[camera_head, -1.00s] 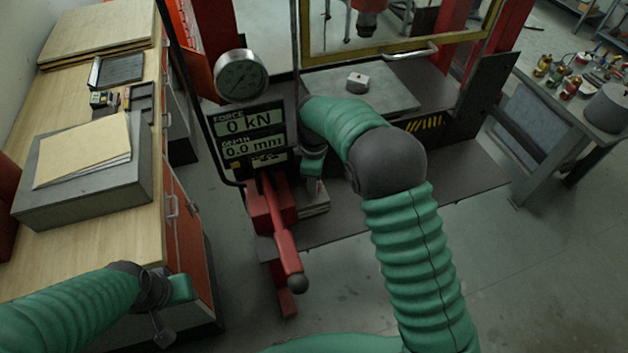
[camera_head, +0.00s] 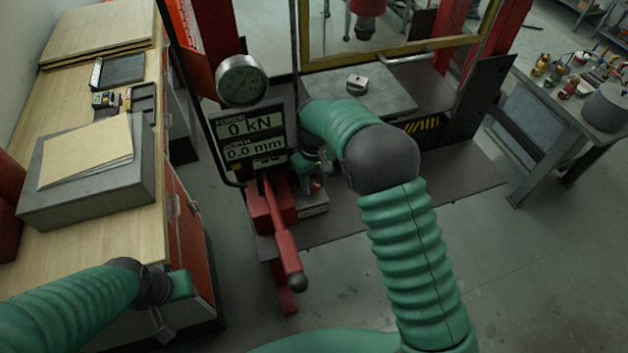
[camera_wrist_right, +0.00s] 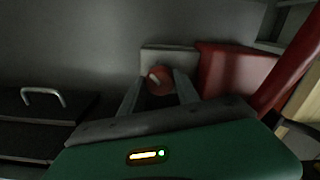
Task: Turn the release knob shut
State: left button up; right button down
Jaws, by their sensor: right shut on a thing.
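The release knob (camera_wrist_right: 159,80) is a round red knob with a pale mark on its face, in the middle of the right wrist view. My right gripper (camera_wrist_right: 160,88) has a finger on each side of it and is shut on it. In the head view my right gripper (camera_head: 312,187) is small and partly hidden by my own arm, low beside the red pump base (camera_head: 262,210). My left gripper (camera_head: 165,322) is at the lower left, in front of the workbench; its fingers are too unclear to read.
A red pump lever (camera_head: 287,250) with a dark ball end slants toward me, left of my right gripper. The display (camera_head: 249,135) reads 0 kN and 0.0 mm below a round gauge (camera_head: 242,79). A workbench (camera_head: 100,225) stands on the left. A small block (camera_head: 357,84) sits on the press bed.

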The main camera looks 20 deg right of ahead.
aim_at(313, 183)
jog(key=m, duration=0.4)
jog(key=shift+w+r+m+p, duration=0.25)
jog(key=shift+r+m+p, duration=0.05)
jog(key=shift+p, duration=0.05)
jog(key=shift+m+p, duration=0.3)
jog(key=shift+m, duration=1.6)
jog(key=c, duration=1.1)
grip_release()
jog(key=shift+f, duration=0.1)
jog(key=shift+o, duration=1)
jog(key=shift+f, duration=0.1)
notch_tip(313, 183, up, 17)
jog(key=b, duration=0.2)
jog(key=shift+f+b, duration=0.15)
jog(key=shift+b, duration=0.25)
